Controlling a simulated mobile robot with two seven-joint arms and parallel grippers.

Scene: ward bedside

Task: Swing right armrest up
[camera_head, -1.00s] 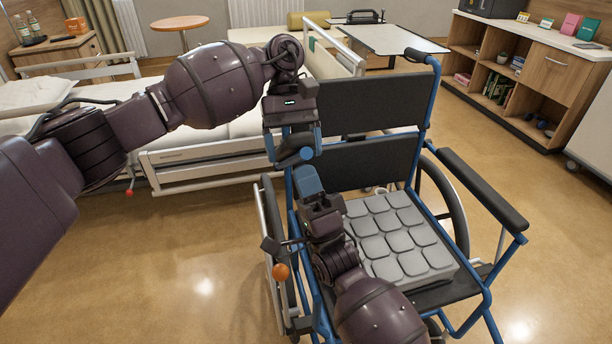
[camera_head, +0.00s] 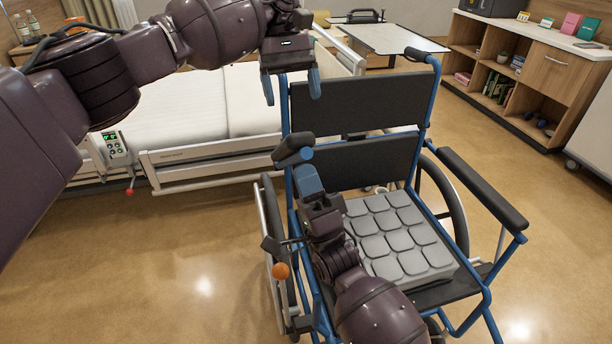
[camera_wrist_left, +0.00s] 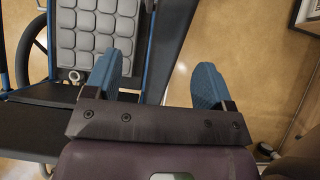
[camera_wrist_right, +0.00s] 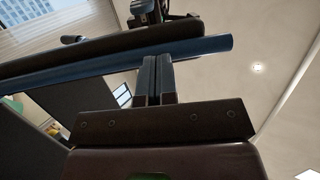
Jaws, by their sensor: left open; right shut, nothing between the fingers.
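The wheelchair (camera_head: 365,105) faces me. The armrest on its picture-left side (camera_head: 291,150) is a dark pad on a blue tube, seen nearly end-on near the backrest; it looks raised. In the right wrist view the armrest tube (camera_wrist_right: 205,46) crosses at the fingertips. My right gripper (camera_head: 307,178) is shut and empty, its tips right at the tube; whether they touch is unclear. My left gripper (camera_head: 291,90) is open and empty, above and apart from that armrest. The left wrist view shows its spread fingers (camera_wrist_left: 155,85) over the seat side and floor.
The picture-right armrest (camera_head: 482,187) lies level. A grey cushion (camera_head: 400,235) covers the seat. A bed (camera_head: 185,110) stands behind at left, an overbed table (camera_head: 385,40) behind, a shelf cabinet (camera_head: 540,75) at right. Floor left of the chair is clear.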

